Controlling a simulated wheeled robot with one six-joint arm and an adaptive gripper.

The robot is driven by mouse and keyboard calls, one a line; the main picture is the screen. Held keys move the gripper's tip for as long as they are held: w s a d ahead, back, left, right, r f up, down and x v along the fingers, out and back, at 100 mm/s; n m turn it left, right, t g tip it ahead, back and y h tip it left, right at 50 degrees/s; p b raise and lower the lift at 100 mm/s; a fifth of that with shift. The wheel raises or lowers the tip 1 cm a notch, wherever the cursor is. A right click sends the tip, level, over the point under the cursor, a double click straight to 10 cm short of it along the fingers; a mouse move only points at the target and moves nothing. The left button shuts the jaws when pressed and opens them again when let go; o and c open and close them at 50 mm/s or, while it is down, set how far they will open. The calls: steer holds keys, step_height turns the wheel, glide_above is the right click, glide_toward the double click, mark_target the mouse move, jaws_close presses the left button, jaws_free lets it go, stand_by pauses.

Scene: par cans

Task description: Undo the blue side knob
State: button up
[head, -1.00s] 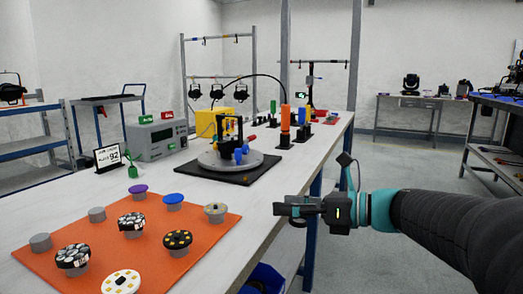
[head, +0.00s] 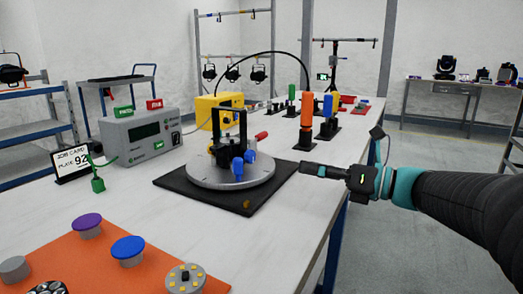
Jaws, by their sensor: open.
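A black fixture (head: 227,130) with an upright frame stands on a round grey turntable (head: 205,179). Two blue knobs show low on its near right side: one in front (head: 237,166) and one just behind it (head: 250,156). I cannot tell which is the side knob. A red handle (head: 262,136) sticks out to the right of the fixture. My gripper (head: 304,168) is open and empty, pointing left, to the right of the turntable and apart from the knobs.
The turntable sits on a black mat (head: 265,194). An orange post (head: 306,115) stands behind my gripper. A grey box with a display (head: 146,130) is at the left. An orange mat (head: 70,250) with discs lies in front. The table's right edge is below my arm.

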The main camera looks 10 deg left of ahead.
mark_target(253, 156)
steer(key=x, duration=1.3)
steer(key=shift+w+a, duration=0.1)
steer(key=shift+a, duration=0.2)
jaws_close()
